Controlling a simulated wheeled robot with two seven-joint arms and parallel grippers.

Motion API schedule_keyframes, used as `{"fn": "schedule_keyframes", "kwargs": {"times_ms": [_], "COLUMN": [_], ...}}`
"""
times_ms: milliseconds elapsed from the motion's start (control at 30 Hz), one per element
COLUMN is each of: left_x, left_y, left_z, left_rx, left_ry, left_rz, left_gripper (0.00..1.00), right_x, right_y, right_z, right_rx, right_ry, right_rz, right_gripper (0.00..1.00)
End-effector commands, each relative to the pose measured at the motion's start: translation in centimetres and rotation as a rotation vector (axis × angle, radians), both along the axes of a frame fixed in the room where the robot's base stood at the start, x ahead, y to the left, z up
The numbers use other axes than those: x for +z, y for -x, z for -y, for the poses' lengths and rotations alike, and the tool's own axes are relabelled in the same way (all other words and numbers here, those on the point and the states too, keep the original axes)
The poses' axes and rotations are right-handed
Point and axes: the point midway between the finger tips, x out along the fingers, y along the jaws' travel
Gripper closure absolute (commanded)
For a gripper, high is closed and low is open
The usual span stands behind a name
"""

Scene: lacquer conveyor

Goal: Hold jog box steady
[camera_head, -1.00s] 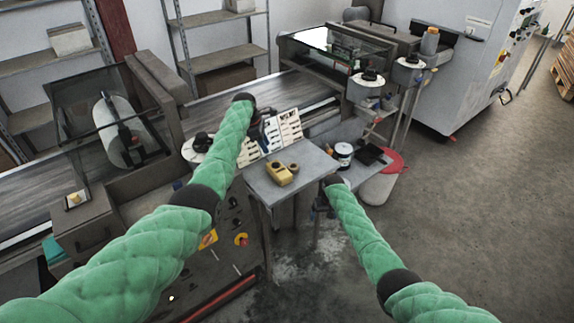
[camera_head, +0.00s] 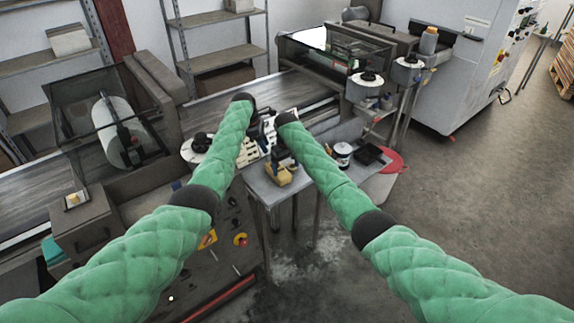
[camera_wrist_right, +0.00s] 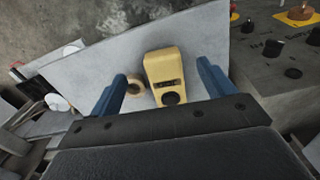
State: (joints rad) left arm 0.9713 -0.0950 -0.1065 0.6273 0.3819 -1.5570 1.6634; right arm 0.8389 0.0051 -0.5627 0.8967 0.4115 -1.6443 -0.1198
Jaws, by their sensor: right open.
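The jog box is a yellow box (camera_head: 277,176) with a dark round knob. It lies on a small grey table (camera_head: 262,190), partly hidden by my right gripper (camera_head: 285,160) in the head view. In the right wrist view the jog box (camera_wrist_right: 162,62) shows between the two blue fingers of my open right gripper (camera_wrist_right: 160,71), with space on both sides. A tan ring (camera_wrist_right: 136,87) sits between the left finger and the box. My left gripper (camera_head: 258,125) is at the white labelled board behind the table, and its fingers are too small and covered to read.
A white labelled board (camera_head: 250,155) stands at the table's back edge. A white jar (camera_head: 342,152) and a dark tray (camera_head: 368,155) are to the right. The conveyor (camera_head: 205,105) runs behind. Open floor (camera_head: 460,220) lies to the right.

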Motion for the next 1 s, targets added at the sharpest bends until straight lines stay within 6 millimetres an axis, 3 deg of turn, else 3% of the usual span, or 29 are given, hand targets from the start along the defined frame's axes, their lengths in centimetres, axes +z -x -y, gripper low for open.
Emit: {"fn": "schedule_keyframes", "kwargs": {"times_ms": [500, 933, 1000], "left_x": [0.0, 0.0, 0.0], "left_y": [0.0, 0.0, 0.0], "left_z": [0.0, 0.0, 0.0], "left_rx": [0.000, 0.000, 0.000], "left_ry": [0.000, 0.000, 0.000], "left_rz": [0.000, 0.000, 0.000], "left_gripper": [0.64, 0.64, 0.64], "right_x": [-6.3, -7.3, -7.3], "right_y": [0.1, 0.0, 0.0], "right_z": [-0.1, 0.0, 0.0], "right_rx": [0.000, -0.001, -0.001], "right_ry": [-0.001, -0.001, -0.001], "right_rz": [-0.002, 0.000, 0.000], "right_gripper": [0.18, 0.18, 0.28]}}
